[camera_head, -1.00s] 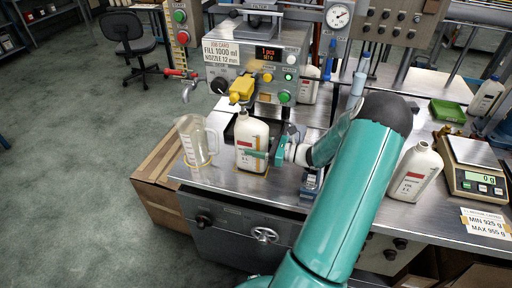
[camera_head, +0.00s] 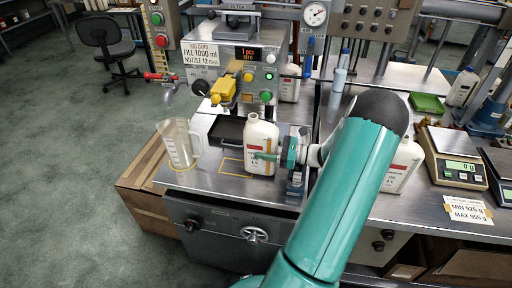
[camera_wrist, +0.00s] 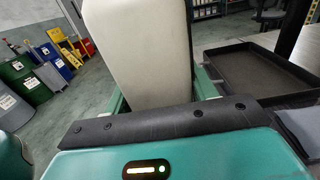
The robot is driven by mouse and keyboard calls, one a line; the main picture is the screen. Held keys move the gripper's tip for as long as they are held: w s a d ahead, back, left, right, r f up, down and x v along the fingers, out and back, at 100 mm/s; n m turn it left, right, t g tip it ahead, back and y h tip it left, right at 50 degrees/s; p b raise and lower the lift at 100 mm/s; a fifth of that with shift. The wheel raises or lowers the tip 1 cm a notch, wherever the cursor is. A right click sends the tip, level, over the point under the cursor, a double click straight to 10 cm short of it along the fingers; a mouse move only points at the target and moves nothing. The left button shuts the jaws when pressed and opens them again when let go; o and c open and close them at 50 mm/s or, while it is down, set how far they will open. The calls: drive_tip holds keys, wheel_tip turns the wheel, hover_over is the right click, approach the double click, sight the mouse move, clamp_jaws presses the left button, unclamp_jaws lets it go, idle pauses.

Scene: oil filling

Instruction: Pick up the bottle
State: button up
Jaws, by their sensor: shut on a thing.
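The white bottle (camera_head: 261,138) with a red-and-white label is upright at the front of the steel bench, right of an empty yellow outline (camera_head: 231,166). My gripper (camera_head: 264,156) comes from the right and is shut around its body, with a green finger across the front. In the wrist view the pale bottle body (camera_wrist: 140,50) fills the space between the two fingers (camera_wrist: 160,95). I cannot tell for sure how far its base is above the bench.
A clear measuring jug (camera_head: 178,145) stands left of the bottle. The filling machine (camera_head: 222,65) with its yellow nozzle part and a dark tray (camera_head: 228,130) are behind. Another white bottle (camera_head: 402,168) and a scale (camera_head: 452,158) are to the right.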

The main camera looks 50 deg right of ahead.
drive_tip(key=shift+v, duration=2.2)
wheel_tip(320, 180, up, 14)
